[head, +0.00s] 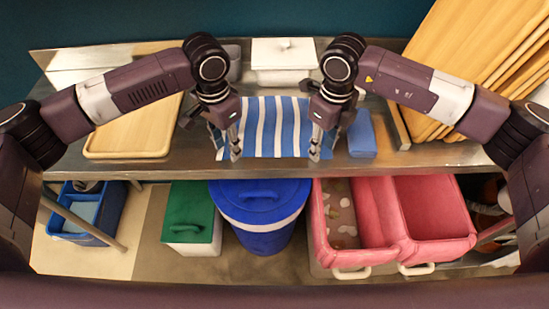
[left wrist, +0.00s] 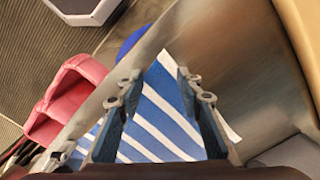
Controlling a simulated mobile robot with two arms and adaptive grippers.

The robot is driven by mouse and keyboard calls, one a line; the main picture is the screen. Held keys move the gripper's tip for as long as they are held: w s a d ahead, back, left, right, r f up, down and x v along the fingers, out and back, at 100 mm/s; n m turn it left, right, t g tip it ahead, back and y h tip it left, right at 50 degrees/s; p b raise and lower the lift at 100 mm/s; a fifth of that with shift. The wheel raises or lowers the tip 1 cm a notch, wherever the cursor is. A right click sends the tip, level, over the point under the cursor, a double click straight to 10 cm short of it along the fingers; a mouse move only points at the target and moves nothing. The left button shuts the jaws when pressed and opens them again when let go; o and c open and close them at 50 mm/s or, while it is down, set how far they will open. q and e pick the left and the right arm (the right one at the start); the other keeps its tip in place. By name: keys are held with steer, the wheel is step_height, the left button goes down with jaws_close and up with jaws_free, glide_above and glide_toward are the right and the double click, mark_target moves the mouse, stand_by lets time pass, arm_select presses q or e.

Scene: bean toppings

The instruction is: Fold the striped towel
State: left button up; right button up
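The blue-and-white striped towel (head: 272,127) lies spread on the metal counter, its near edge close to the counter's front. It also shows in the left wrist view (left wrist: 155,122), under my left gripper. My left gripper (head: 236,150) points down over the towel's left side. In the left wrist view its two fingers (left wrist: 160,85) stand apart with nothing held between them. My right gripper (head: 318,150) points down at the towel's right side. Its fingers are seen nearly edge-on, so their opening is unclear. Parts of the towel's side edges are hidden behind the grippers.
A blue block (head: 361,134) lies right of the towel. A wooden tray (head: 125,143) is at left, a white lidded box (head: 284,56) behind, and wooden boards (head: 475,50) lean at right. Below the counter stand a blue bin (head: 262,225), a green-lidded box (head: 190,222) and pink bins (head: 436,213).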

arm_select(q)
steer(key=shift+c, duration=1.2)
arm_select(e)
steer(key=shift+c, duration=1.2)
arm_select(q)
steer(key=shift+f, duration=0.1)
steer(key=c, duration=0.6)
arm_select(e)
steer(key=shift+f, duration=0.2)
steer(key=c, duration=0.6)
arm_select(q)
jaws_close()
arm_select(e)
jaws_close()
arm_select(q)
steer(key=shift+s+f, duration=0.1)
arm_select(e)
steer(key=shift+s+f, duration=0.1)
steer(key=shift+s, duration=0.05)
